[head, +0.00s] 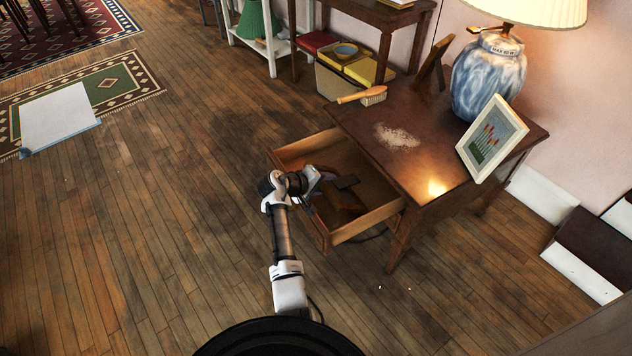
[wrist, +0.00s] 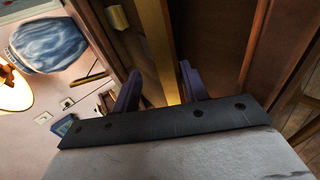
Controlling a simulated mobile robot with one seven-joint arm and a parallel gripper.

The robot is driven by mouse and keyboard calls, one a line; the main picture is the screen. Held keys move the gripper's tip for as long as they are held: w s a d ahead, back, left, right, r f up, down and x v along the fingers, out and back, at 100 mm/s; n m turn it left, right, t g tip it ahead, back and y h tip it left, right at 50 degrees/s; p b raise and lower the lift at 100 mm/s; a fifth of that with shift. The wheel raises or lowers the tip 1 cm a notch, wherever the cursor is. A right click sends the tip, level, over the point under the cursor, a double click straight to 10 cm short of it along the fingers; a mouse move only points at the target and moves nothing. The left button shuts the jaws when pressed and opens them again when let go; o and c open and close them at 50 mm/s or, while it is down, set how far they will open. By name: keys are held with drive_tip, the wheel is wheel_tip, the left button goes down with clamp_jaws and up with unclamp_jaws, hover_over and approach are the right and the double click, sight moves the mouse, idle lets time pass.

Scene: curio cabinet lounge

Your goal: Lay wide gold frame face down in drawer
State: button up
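The wooden drawer (head: 362,225) is pulled out of the side table. A brown-backed frame (head: 343,207) with a dark strut is in it, its face not visible in the head view. A gold strip (wrist: 158,45), apparently the frame's edge, runs between my fingers in the wrist view. My gripper (head: 318,192) is at the drawer's left part, beside the frame. In the wrist view my gripper (wrist: 160,78) has its fingers apart, one on each side of the strip. I cannot tell whether both fingers touch the frame. The arm partly hides the drawer front.
The side table (head: 425,145) holds a blue-and-white lamp (head: 490,78), a cream picture frame (head: 492,138), a brown frame (head: 432,70), a brush (head: 363,95) and a pale powder patch (head: 397,136). A white sheet (head: 58,118) lies on the left rug. The wooden floor left of the drawer is clear.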

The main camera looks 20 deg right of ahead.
drive_tip(key=v, duration=1.3)
drive_tip(key=shift+a+r, duration=0.2)
drive_tip(key=shift+r, duration=0.1)
